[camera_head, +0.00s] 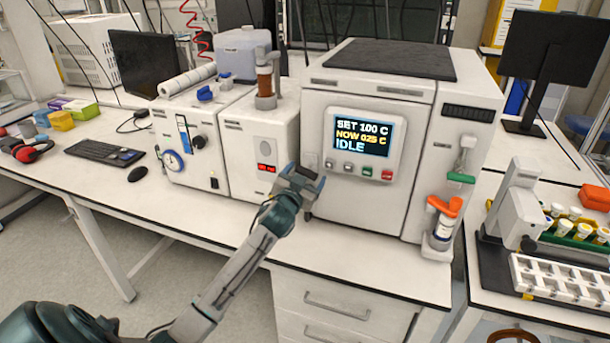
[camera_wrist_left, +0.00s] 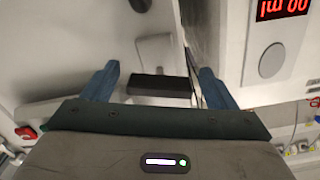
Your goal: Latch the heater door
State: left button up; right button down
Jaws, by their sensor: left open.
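The heater (camera_head: 383,130) is a large white box on the bench with a dark top pad. Its front (camera_head: 365,210) carries a screen reading "SET 100 C, NOW 025 C, IDLE" and looks closed, though a small gap cannot be ruled out. My left gripper (camera_head: 304,180) is at the front's left edge, below screen level. In the left wrist view, its blue fingers (camera_wrist_left: 157,85) are open on either side of a black bar (camera_wrist_left: 160,90), probably a latch or handle on a white arm. Contact cannot be judged. My right gripper is out of view.
A white unit with a red display (camera_head: 262,130) stands close left of the heater; its display also shows in the left wrist view (camera_wrist_left: 283,8). A green-handled lever (camera_head: 461,178) and an orange-topped bottle (camera_head: 443,222) are at the right. A tube rack (camera_head: 575,228) stands farther right.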

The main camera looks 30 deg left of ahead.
pick_arm(q)
jog(key=c, duration=1)
